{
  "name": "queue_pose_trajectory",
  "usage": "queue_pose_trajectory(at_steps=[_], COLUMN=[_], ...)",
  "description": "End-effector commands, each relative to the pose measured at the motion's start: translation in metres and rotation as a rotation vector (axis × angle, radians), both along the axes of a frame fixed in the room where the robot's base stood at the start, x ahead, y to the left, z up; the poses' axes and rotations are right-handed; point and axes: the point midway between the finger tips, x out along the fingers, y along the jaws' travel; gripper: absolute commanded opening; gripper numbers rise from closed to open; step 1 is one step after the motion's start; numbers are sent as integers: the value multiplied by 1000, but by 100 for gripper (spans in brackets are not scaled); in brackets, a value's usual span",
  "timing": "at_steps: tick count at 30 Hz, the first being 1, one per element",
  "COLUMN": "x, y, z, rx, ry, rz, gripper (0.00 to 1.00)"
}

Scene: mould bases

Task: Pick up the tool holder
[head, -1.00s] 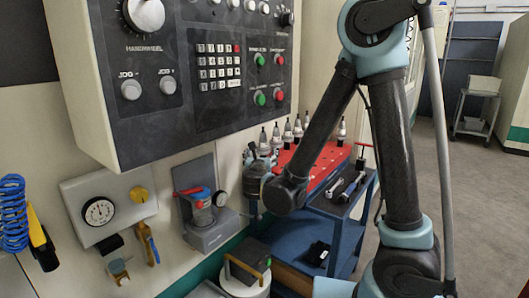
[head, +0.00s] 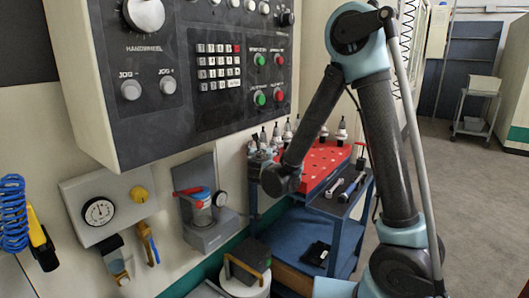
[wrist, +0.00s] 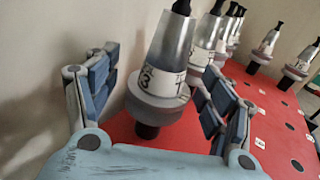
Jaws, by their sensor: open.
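The tool holder (wrist: 155,85), a silver cone with a white numbered label and a grey flange, stands nearly upright on a red top in the wrist view. My gripper (wrist: 162,62) is open, with one blue-grey finger on each side of this holder. The left finger is clearly apart from it; the right finger is close, and I cannot tell whether it touches. In the head view my gripper is small and partly hidden behind my arm, at the left end of the red-topped cart (head: 322,160).
More tool holders (wrist: 205,45) stand in a row behind, with others (wrist: 265,48) farther right. Hand tools (head: 350,188) lie on the cart's grey side shelf. The control panel (head: 200,75) overhangs at left. The floor at right is open.

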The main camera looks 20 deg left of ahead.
Motion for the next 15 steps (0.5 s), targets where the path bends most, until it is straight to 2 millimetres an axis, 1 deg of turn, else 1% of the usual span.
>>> queue_pose_trajectory(at_steps=[6, 8, 9, 11, 12, 14, 15], x=[1, 1, 1, 1, 1, 1, 1], y=[0, 0, 0, 0, 0, 0, 0], z=[0, 0, 0, 0, 0, 0, 0], rx=[0, 0, 0, 0, 0, 0, 0], ry=[0, 0, 0, 0, 0, 0, 0], rz=[0, 0, 0, 0, 0, 0, 0], gripper=[75, 61, 52, 39, 30, 16, 7])
